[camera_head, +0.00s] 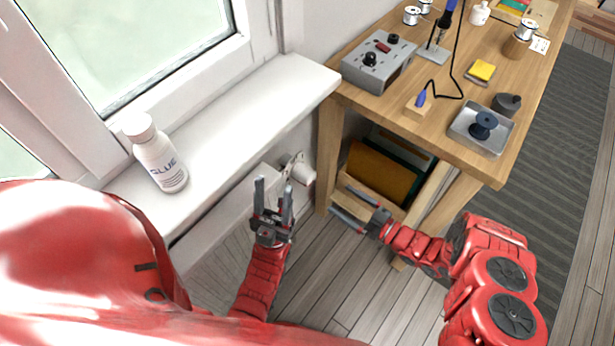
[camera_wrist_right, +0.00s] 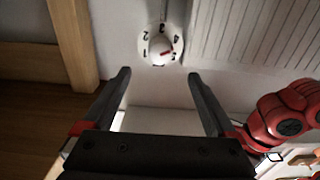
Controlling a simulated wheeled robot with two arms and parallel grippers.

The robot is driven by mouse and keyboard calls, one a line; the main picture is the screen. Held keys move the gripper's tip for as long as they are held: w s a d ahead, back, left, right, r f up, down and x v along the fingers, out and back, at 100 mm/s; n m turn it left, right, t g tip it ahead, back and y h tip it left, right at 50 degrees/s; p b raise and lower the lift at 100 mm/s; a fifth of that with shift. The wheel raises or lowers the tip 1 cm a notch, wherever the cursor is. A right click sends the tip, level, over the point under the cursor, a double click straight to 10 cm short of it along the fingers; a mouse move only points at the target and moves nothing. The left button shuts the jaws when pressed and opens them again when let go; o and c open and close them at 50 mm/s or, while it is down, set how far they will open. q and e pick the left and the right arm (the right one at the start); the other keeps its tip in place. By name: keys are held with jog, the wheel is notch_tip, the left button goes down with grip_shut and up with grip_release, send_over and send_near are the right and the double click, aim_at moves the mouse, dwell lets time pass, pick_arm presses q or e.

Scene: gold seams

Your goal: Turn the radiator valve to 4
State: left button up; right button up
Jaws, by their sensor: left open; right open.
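The radiator valve (camera_head: 300,172) is a white knob low on the wall under the window sill, partly hidden in the head view. In the right wrist view the valve's round face (camera_wrist_right: 161,47) shows dark numbers and a short red mark right of its centre. I cannot tell surely which number the mark points to. My left gripper (camera_head: 273,188) is open and empty, just left of the valve in the head view. My right gripper (camera_head: 341,202) is open and points left, apart from the valve. Its fingers (camera_wrist_right: 158,76) frame empty space below the valve face.
The white radiator (camera_wrist_right: 265,35) is beside the valve. A glue bottle (camera_head: 157,153) stands on the window sill (camera_head: 235,105). The wooden workbench (camera_head: 440,115) with tools stands to the right; its leg (camera_head: 329,155) is close to the valve. Folders (camera_head: 380,172) fill a crate beneath.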

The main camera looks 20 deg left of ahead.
aim_at(313, 181)
jog(key=b+x, duration=0.1)
jog(key=x, duration=1.2)
jog(key=shift+a+f, duration=0.1)
jog(key=shift+a, duration=0.15)
jog(key=c, duration=1.4)
jog(key=shift+n, duration=0.3)
jog(key=o, duration=1.4)
